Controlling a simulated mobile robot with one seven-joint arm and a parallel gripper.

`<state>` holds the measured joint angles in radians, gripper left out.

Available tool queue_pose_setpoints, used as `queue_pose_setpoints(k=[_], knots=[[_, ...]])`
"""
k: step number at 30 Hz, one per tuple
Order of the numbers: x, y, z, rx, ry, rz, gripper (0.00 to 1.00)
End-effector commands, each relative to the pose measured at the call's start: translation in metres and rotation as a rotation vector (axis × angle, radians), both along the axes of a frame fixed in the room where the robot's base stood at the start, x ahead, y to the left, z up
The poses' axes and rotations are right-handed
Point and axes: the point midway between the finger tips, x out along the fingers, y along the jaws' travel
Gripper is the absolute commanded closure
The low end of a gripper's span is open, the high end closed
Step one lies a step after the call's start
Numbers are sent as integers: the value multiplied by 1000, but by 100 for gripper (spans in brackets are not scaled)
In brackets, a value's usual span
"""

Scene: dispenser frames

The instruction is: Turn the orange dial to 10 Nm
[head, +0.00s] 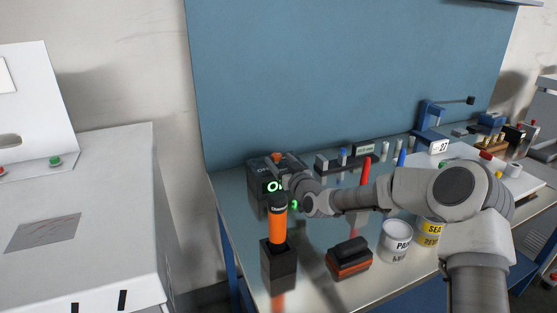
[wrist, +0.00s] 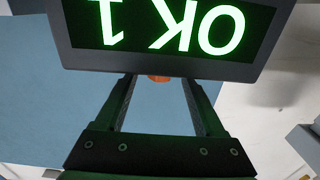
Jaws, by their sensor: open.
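The orange dial (head: 277,157) shows as a small patch on top of a dark box (head: 259,168) at the left end of the bench. In the wrist view a sliver of the dial (wrist: 159,78) shows between my fingers, mostly hidden behind the display housing. The display (wrist: 165,25) is upside down there, with lit green "OK" and a digit like 1, cut off by the top edge. My gripper (wrist: 160,82) is open, one finger on each side of the dial. I cannot tell whether they touch it. The dial's scale and pointer are not visible.
An orange-handled tool (head: 279,222) stands in a black holder (head: 280,265) in front of the box. A black-and-orange block (head: 349,258), a white can (head: 396,240) and a yellow-labelled can (head: 428,232) stand nearby. A blue panel (head: 345,75) rises behind the bench.

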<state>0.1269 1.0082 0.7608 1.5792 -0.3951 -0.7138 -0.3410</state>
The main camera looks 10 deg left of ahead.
Motion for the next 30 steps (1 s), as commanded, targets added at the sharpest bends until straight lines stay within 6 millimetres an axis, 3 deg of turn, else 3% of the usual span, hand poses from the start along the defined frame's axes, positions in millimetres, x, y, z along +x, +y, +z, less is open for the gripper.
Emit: queue_pose_setpoints(k=[16, 27, 30], knots=[[12, 9, 0, -1, -1, 0, 31], [11, 9, 0, -1, -1, 0, 97], [11, 9, 0, -1, -1, 1, 100]])
